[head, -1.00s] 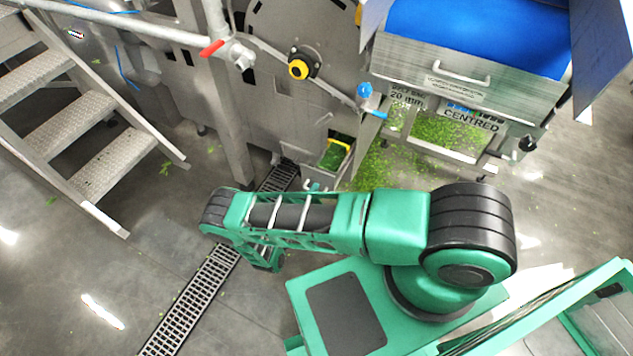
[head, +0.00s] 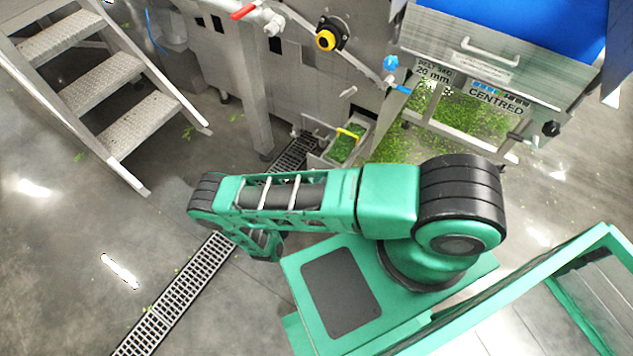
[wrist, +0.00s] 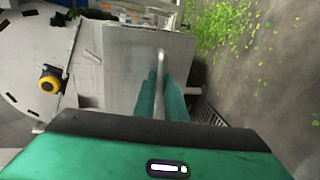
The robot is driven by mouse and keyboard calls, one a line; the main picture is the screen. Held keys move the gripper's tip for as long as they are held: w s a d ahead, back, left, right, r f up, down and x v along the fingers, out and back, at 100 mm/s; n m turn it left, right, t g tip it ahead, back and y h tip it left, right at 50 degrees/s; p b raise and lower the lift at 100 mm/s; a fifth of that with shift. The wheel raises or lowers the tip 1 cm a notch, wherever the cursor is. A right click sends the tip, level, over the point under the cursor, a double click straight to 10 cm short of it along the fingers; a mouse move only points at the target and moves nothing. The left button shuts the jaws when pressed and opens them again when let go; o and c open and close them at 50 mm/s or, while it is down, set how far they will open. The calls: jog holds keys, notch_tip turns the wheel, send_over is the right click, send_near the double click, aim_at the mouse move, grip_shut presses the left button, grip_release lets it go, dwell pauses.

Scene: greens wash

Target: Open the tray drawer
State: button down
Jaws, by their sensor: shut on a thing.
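The tray drawer (head: 318,161) is at the foot of the machine in the head view. It stands pulled out, with its top open, green bits inside and a yellow bar (head: 348,134) across it. In the wrist view its grey metal front (wrist: 125,65) faces me, with a bar handle (wrist: 161,62) on it. My gripper (wrist: 161,88) has its two green fingers on either side of the handle and is shut on it. In the head view my arm hides the gripper.
A floor drain grate (head: 185,290) runs from the machine past my base. Metal steps (head: 100,85) stand at left. A blue-topped unit (head: 480,65) stands at right, with spilled greens (head: 400,150) on the floor nearby. Open floor lies at left front.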

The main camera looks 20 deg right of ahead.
jog(key=c, duration=1.8)
grip_release()
jog(key=shift+f, duration=0.2)
jog(key=shift+r, duration=0.1)
jog(key=v, duration=1.1)
jog(key=shift+w, duration=0.15)
